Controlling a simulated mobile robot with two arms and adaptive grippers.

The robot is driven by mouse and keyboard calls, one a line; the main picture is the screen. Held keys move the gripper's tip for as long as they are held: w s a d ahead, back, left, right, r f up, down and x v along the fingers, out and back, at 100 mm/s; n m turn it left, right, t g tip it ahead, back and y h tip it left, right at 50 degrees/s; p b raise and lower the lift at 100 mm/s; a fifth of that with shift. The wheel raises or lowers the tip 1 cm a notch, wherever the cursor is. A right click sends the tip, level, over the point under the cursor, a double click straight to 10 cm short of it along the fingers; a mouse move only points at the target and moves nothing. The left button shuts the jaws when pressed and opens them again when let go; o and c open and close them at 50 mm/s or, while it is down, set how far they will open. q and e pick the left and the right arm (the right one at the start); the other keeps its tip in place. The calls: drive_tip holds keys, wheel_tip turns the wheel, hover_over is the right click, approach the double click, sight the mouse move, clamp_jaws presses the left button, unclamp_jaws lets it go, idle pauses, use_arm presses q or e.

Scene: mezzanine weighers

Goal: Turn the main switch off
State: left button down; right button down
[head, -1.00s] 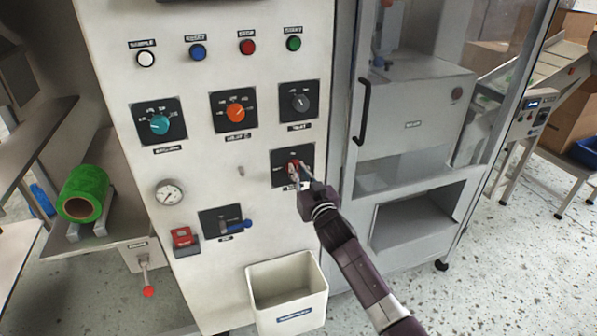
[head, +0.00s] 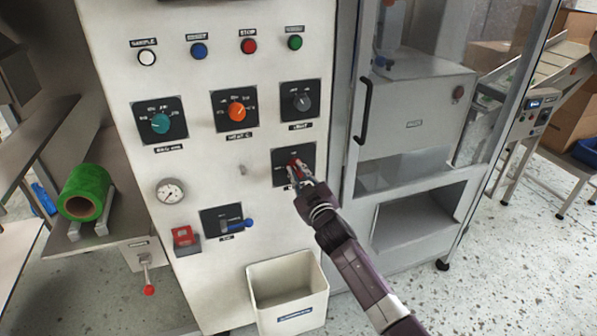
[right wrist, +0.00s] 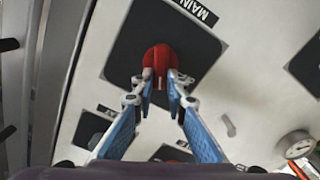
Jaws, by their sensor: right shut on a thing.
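The main switch is a red knob (right wrist: 160,58) on a black square plate (right wrist: 122,40) with a "MAIN" label (right wrist: 198,10) beside it in the right wrist view. In the head view its plate (head: 308,156) is at the lower right of the white control panel, and the red knob (head: 294,162) is mostly covered by my gripper. My right gripper (head: 296,170) reaches it from below right. In the right wrist view both fingertips (right wrist: 160,88) are shut on the knob's near part. My left gripper is not in view.
The panel (head: 230,165) also has a teal knob (head: 160,124), an orange knob (head: 236,112), a grey knob (head: 302,102), a blue-handled lever (head: 236,225) and a red box (head: 185,237). A white bin (head: 290,270) hangs below. A glazed cabinet (head: 410,130) stands to the right.

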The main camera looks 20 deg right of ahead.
drive_tip(key=n, duration=0.5)
drive_tip(key=shift+a+f+n, duration=0.3)
drive_tip(key=n, duration=0.6)
drive_tip(key=shift+a+f+n+b, duration=0.1)
drive_tip(key=shift+f+n+b, duration=0.3)
drive_tip(key=c, duration=1.9)
unclamp_jaws()
drive_tip(key=shift+c, duration=0.2)
drive_tip(key=s, duration=1.2)
drive_tip(key=shift+d, duration=0.2)
